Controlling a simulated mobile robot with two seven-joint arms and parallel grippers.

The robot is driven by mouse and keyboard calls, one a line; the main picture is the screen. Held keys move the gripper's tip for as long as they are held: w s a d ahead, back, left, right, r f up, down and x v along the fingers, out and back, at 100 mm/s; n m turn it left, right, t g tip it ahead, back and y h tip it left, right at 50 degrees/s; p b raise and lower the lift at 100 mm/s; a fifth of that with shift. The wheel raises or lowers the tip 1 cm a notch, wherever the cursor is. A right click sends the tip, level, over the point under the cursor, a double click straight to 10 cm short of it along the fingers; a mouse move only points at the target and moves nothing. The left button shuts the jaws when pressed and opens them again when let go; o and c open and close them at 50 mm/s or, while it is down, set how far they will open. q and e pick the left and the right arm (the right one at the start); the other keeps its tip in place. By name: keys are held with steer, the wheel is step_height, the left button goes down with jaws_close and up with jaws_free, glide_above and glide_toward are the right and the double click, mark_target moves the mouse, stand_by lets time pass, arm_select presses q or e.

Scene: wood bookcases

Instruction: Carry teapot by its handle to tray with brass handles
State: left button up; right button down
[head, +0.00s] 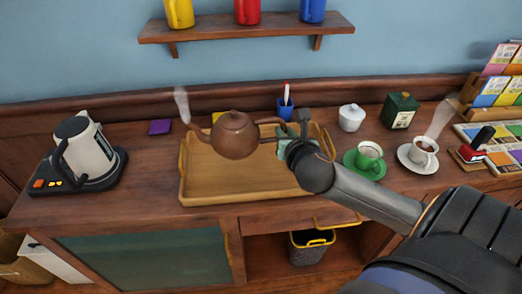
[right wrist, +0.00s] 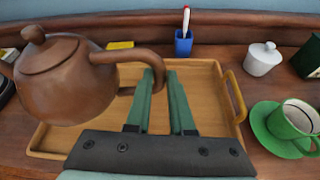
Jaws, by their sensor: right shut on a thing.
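A brown clay teapot (head: 234,137) appears upright over the wooden tray, its spout to the left and its handle to the right. The tray (head: 215,189) lies on the counter, with a brass handle (head: 329,142) at its right end. My right gripper (head: 286,129) is shut on the teapot's handle. In the right wrist view, the teapot (right wrist: 66,84) is left of the green fingers (right wrist: 160,78), and the handle loop reaches them. The teapot seems held above the tray floor (right wrist: 205,88); its underside is hidden. My left gripper is not in view.
An electric kettle (head: 88,150) stands on its base at left. A green cup (head: 369,154) on a saucer sits close right of the tray. A blue pen cup (head: 285,108) is behind it. A white lidded pot (head: 351,117) and coffee cup (head: 423,150) stand further right.

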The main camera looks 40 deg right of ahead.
steer(key=w+f, duration=0.2)
steer(key=w+a+f+b, duration=0.1)
steer(key=w+f, duration=0.1)
steer(key=w+a+f, duration=0.1)
steer(key=w+f, duration=0.1)
steer(key=w, duration=0.1)
steer(key=shift+f+b, duration=0.35)
steer(key=shift+f, duration=0.05)
steer(key=shift+f+b, duration=0.3)
steer(key=shift+f, duration=1.15)
steer(key=shift+d+f, duration=0.1)
steer(key=shift+f, duration=0.05)
steer(key=c, duration=0.8)
jaws_free()
steer(key=shift+f, duration=0.1)
steer(key=p+v, duration=0.1)
steer(key=v, duration=1.1)
